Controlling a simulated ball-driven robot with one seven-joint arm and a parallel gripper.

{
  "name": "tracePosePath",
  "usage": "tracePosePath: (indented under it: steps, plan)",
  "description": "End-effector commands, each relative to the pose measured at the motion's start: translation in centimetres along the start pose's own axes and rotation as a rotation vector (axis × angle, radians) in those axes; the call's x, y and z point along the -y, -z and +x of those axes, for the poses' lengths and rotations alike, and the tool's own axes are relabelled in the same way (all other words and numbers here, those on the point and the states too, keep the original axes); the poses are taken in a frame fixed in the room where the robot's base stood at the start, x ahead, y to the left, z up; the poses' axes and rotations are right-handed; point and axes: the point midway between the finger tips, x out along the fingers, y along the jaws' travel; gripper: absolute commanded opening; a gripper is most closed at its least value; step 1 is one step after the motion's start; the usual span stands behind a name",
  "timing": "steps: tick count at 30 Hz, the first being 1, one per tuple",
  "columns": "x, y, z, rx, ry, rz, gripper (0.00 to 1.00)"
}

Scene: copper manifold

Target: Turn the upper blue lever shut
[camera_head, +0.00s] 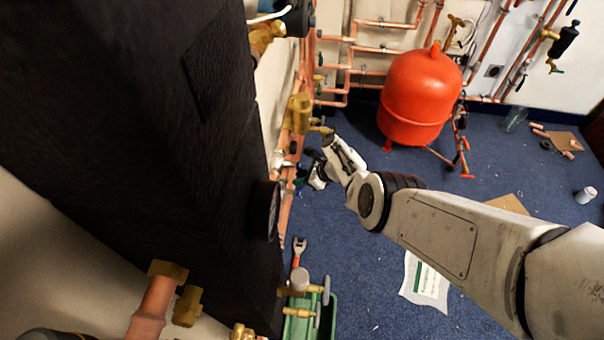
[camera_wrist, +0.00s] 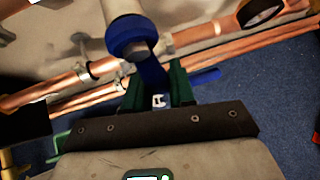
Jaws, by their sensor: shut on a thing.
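In the wrist view a blue lever (camera_wrist: 151,68) runs down from a round blue collar (camera_wrist: 133,35) on a pale pipe end. Its free end sits between the green fingers of my gripper (camera_wrist: 157,88), which is shut on it. A second blue handle (camera_wrist: 206,76) shows just right of the fingers, apart from them. In the head view my gripper (camera_head: 322,168) is beside the copper pipework, right of the dark cabinet. The lever cannot be made out there.
Copper pipes (camera_wrist: 75,80) run close behind the lever. A round gauge (camera_wrist: 262,10) is at upper right. In the head view a dark cabinet (camera_head: 130,150) fills the left, and a red tank (camera_head: 418,95) stands beyond my arm. Blue carpet below is mostly open.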

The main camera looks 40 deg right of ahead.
Motion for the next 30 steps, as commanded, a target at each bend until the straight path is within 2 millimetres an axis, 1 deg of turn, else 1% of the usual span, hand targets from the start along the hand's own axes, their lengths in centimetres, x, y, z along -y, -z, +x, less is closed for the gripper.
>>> tracePosePath:
  steps: [9, 24, 25, 30]
  plan:
    - [-0.8, 0.2, -0.1, -0.022, -0.077, 0.078, 0.00]
    - [-1.3, 0.3, -0.1, -0.028, -0.097, 0.091, 0.00]
    - [-1.3, 0.3, -0.1, -0.028, -0.098, 0.091, 0.25]
    - [-1.3, 0.3, -0.1, -0.028, -0.096, 0.090, 0.41]
